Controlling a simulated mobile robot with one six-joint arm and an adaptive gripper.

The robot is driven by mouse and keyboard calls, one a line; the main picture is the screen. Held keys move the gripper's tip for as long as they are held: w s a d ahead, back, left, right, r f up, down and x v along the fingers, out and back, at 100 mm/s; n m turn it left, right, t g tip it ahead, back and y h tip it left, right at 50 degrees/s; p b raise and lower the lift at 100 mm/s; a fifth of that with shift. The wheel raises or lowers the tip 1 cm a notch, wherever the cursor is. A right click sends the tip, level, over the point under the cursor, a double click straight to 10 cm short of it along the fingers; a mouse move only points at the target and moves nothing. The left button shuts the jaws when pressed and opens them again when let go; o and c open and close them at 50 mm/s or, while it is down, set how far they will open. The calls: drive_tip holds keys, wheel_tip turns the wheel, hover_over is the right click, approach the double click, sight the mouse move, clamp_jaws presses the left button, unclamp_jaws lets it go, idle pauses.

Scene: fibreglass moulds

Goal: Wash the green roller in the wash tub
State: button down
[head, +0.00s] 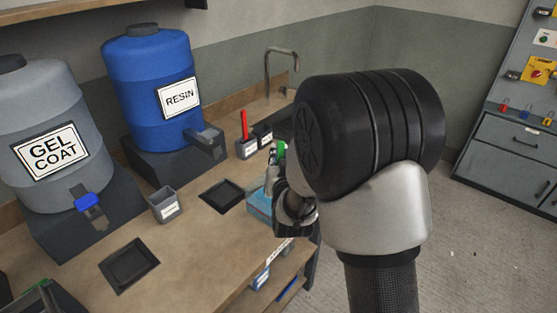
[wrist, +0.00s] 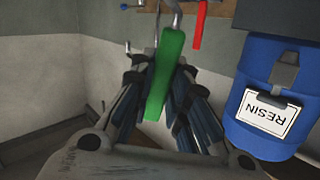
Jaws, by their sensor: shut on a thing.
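The green roller shows in the wrist view as a green handle (wrist: 168,72) between the fingers of my gripper (wrist: 160,95), with a grey metal rod at its far end. In the head view only a small green part (head: 281,149) shows beside my arm. My gripper (head: 277,172) is shut on the green handle, above the right part of the bench; my wrist hides much of it. The roller's head is not clear in either view. I cannot make out a wash tub for certain; a dark edge (head: 283,128) below the tap is partly hidden by my arm.
A tap (head: 283,62) stands at the bench's back right. A red handle (head: 244,124) stands in a grey holder (head: 246,149). The resin drum (head: 150,85), gel coat drum (head: 45,130), grey cup (head: 165,205) and light-blue box (head: 259,203) are on the bench (head: 195,245).

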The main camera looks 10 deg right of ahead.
drive_tip(key=shift+w+d+r+p, duration=0.2)
drive_tip(key=shift+r+p, duration=0.35)
drive_tip(key=shift+r, duration=0.6)
drive_tip(key=shift+w+d+r+p, duration=0.15)
drive_tip(key=shift+r+p, duration=0.35)
drive_tip(key=shift+r, duration=0.65)
drive_tip(key=shift+w+d+r+p, duration=0.15)
drive_tip(key=shift+r+p, duration=0.4)
drive_tip(key=shift+r, duration=0.6)
drive_tip(key=shift+r, duration=0.1)
